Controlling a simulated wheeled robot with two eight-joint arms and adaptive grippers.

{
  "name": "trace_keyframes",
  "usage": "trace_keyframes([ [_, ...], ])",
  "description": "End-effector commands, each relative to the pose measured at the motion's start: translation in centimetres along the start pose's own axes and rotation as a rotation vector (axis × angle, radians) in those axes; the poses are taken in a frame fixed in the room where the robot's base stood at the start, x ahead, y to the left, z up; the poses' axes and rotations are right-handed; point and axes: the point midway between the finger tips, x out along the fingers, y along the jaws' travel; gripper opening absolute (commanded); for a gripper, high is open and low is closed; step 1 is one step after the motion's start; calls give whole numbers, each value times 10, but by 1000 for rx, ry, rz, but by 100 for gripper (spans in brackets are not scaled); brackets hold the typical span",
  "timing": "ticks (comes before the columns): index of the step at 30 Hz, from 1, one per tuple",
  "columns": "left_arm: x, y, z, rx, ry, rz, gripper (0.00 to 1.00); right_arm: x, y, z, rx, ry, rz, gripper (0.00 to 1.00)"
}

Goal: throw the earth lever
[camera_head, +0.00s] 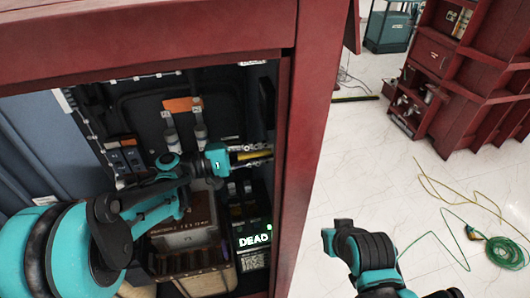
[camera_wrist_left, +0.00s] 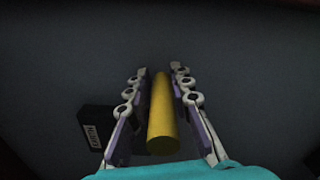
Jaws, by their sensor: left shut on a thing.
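A yellow cylindrical handle (camera_wrist_left: 162,115), which I take to be the earth lever, runs between the fingers of my left gripper (camera_wrist_left: 160,92) in the left wrist view. The fingers flank it on both sides. In the head view my left gripper (camera_head: 242,153) is inside the red cabinet, shut on the yellow handle (camera_head: 258,154), which points right toward the cabinet's right post. The handle's pivot is hidden. My right arm shows at the lower right, outside the cabinet, but no fingers of its gripper can be made out.
The red cabinet frame (camera_head: 318,150) surrounds the opening. A display reading "DEAD" (camera_head: 254,239) glows green below the handle. Orange-topped fittings (camera_head: 183,105) stand behind. A black labelled block (camera_wrist_left: 95,132) lies left of the fingers. A green-yellow cable (camera_head: 462,215) lies on the open floor.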

Motion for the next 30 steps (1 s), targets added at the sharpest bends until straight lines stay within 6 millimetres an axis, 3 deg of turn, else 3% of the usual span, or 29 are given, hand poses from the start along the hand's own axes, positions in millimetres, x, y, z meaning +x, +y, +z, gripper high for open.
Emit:
trace_keyframes([
  [3, -1, -5, -3, -1, 10, -12, 0, 1, 0, 1, 0, 0, 0, 0],
  [4, -1, -5, -3, -1, 10, -12, 26, 1, 0, 1, 0, 0, 0, 0],
  [6, -1, -5, -3, -1, 10, -11, 39, 1, 0, 1, 0, 0, 0, 0],
  [21, -5, -3, -3, 0, 9, -8, 39, 0, 0, 0, 0, 0, 0, 0],
  [26, -28, -2, -3, 0, 13, -6, 39, 0, 0, 0, 0, 0, 0, 0],
  [30, -60, -2, -3, 0, 13, -6, 39, 0, 0, 0, 0, 0, 0, 0],
])
